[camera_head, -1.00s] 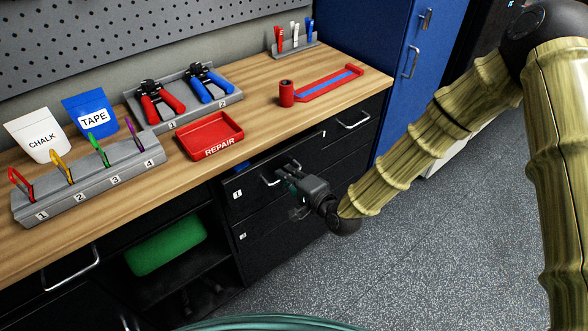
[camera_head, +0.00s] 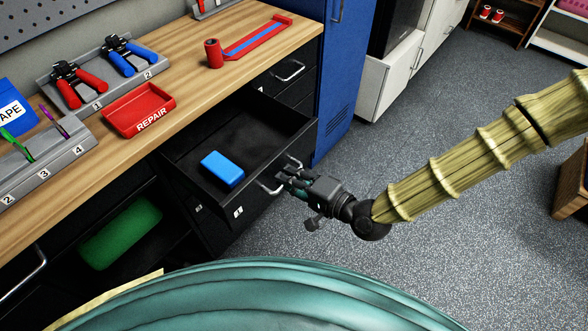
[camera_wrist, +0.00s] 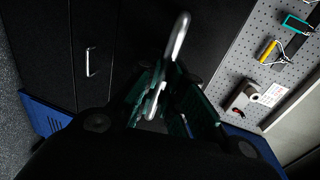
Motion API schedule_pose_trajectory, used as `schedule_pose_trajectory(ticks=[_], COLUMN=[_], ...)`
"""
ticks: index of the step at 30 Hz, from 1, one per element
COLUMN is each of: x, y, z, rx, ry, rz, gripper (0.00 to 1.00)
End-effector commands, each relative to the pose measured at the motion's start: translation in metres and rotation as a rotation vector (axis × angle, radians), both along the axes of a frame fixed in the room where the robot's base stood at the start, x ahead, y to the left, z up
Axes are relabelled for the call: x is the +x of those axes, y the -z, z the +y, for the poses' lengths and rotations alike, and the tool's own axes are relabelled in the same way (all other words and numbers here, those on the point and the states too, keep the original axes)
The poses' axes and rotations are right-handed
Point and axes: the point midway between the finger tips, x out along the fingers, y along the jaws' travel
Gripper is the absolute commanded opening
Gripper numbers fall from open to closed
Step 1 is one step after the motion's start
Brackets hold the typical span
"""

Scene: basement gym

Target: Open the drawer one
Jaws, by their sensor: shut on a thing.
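Drawer one (camera_head: 209,197) is pulled well out from under the wooden workbench, and its dark inside shows. A blue block (camera_head: 222,169) lies in it towards the front. The label "1" is on its black front. My gripper (camera_head: 283,180) is shut on the drawer's metal handle (camera_head: 270,187), in front of the drawer. In the wrist view the handle (camera_wrist: 178,38) runs between the teal fingers of my gripper (camera_wrist: 158,100). The fingers hide part of the handle.
The bench (camera_head: 190,72) holds a red REPAIR tray (camera_head: 139,108), pliers on a grey rack and a red cylinder (camera_head: 213,53). A blue cabinet (camera_head: 340,85) stands right of the drawers. A green object (camera_head: 120,232) lies on the shelf at left.

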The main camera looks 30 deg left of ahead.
Motion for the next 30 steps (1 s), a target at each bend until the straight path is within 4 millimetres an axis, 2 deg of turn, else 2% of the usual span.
schedule_pose_trajectory(ticks=[15,16,19,30], x=[-0.003,-0.0028,-0.0029,-0.0039], y=[-0.0009,-0.001,-0.0008,-0.0007], z=[-0.0012,-0.0012,-0.0012,-0.0028], rx=[0.001,0.001,0.001,0.0], ry=[-0.012,-0.011,-0.011,-0.011], rz=[-0.002,-0.002,-0.002,-0.001], gripper=[0.0,0.13,0.31,0.32])
